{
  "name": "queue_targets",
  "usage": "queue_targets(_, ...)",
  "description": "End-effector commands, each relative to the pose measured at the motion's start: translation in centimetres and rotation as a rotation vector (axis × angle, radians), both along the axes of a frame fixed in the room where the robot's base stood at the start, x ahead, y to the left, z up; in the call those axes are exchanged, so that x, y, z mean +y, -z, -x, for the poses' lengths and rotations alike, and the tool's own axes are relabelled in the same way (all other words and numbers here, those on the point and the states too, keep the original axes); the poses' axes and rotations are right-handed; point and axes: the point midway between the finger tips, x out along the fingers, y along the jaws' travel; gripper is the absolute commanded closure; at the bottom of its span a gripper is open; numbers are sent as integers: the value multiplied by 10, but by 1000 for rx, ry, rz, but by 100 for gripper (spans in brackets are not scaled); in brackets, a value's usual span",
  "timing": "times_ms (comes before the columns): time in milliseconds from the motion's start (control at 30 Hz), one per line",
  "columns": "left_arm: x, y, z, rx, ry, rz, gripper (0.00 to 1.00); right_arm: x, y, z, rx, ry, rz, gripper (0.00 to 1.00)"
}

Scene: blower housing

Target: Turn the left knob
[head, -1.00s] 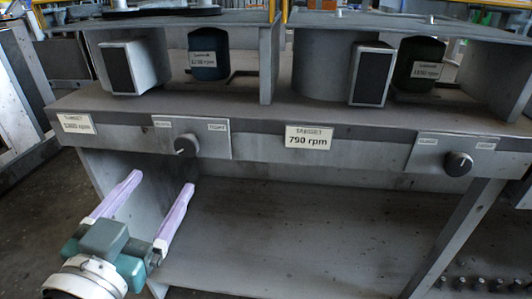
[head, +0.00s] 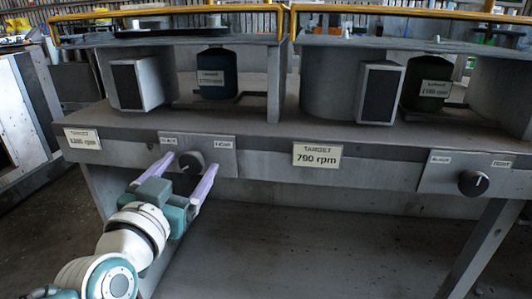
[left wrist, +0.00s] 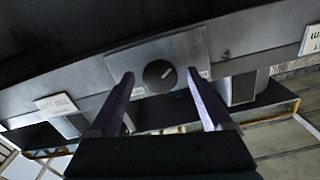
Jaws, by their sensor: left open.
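The left knob (head: 191,162) is a dark round dial on a grey plate (head: 222,160) on the bench front. It also shows in the left wrist view (left wrist: 159,75), with a pale pointer line on its face. My left gripper (head: 190,168) is open, its two lilac fingers reaching toward the plate on either side of the knob. In the left wrist view the fingertips (left wrist: 158,76) stand left and right of the knob, apart from it. Whether the tips are level with the knob in depth I cannot tell. My right gripper is not in view.
A second knob (head: 473,184) sits on the right plate. A target label reading 790 rpm (head: 317,155) is between the plates, and another label (head: 82,139) is at far left. Blower housings (head: 140,84) stand on the bench above. Below the bench front is open space.

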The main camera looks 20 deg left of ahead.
Motion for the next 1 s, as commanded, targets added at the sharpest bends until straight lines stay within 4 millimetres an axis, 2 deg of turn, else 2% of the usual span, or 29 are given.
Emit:
queue_targets(67, 0, 0, 0, 0, 0, 0, 19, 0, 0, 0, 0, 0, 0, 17)
queue_targets(767, 0, 0, 0, 0, 0, 0, 98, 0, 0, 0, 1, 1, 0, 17)
queue_targets(900, 0, 0, 0, -4, 0, 16, 100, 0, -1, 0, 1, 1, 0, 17)
queue_targets(1000, 0, -1, 0, -19, 1, 89, 100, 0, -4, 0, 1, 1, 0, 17)
